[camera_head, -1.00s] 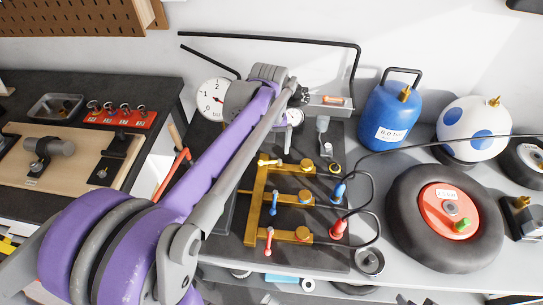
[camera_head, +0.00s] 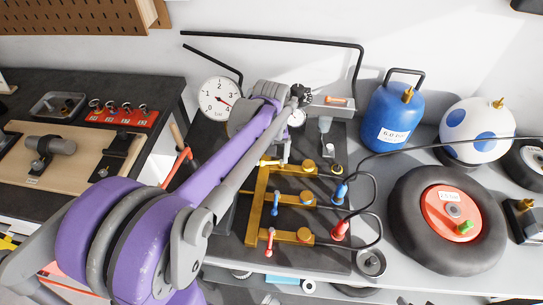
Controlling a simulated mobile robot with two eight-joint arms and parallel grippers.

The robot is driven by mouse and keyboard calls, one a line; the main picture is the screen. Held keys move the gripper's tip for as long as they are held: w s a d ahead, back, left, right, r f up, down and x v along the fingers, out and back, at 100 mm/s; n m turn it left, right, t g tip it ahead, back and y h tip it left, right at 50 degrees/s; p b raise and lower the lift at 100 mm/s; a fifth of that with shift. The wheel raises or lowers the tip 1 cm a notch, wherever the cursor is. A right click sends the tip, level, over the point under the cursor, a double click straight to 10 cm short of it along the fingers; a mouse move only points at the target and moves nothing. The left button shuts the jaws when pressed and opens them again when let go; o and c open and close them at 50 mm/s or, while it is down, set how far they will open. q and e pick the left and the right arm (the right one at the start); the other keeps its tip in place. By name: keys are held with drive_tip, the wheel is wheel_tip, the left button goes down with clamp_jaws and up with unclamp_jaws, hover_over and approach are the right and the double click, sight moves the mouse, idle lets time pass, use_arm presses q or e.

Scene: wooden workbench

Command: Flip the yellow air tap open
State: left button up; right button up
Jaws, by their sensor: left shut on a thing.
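The yellow air tap (camera_head: 269,162) is the rearmost of three taps on the brass manifold (camera_head: 258,197). Its small yellow lever points left, across the top of the manifold. My left gripper (camera_head: 285,159) reaches down from above at the lever's right end and is shut on it. The fingertips are small in the picture and partly hide the tap's right side. The blue tap (camera_head: 276,205) and the red tap (camera_head: 269,243) lie nearer on the same manifold, with levers pointing towards the front. My right gripper is out of view.
A pressure gauge (camera_head: 220,99) stands behind the arm. Blue and red hose connectors (camera_head: 340,193) sit right of the manifold.

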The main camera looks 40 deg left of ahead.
use_arm(q)
drive_tip(key=shift+w+a+m, duration=0.1)
drive_tip(key=shift+w+m, duration=0.1)
drive_tip(key=shift+m, duration=0.5)
drive_tip(key=shift+w+m, duration=0.15)
drive_tip(key=shift+m, duration=0.55)
drive_tip(key=shift+c, duration=0.3)
drive_tip(key=o, duration=1.1)
drive_tip(key=shift+r, duration=0.1)
wheel_tip(320, 180, up, 11)
drive_tip(key=shift+p, duration=0.45)
drive_tip(key=shift+f, duration=0.2)
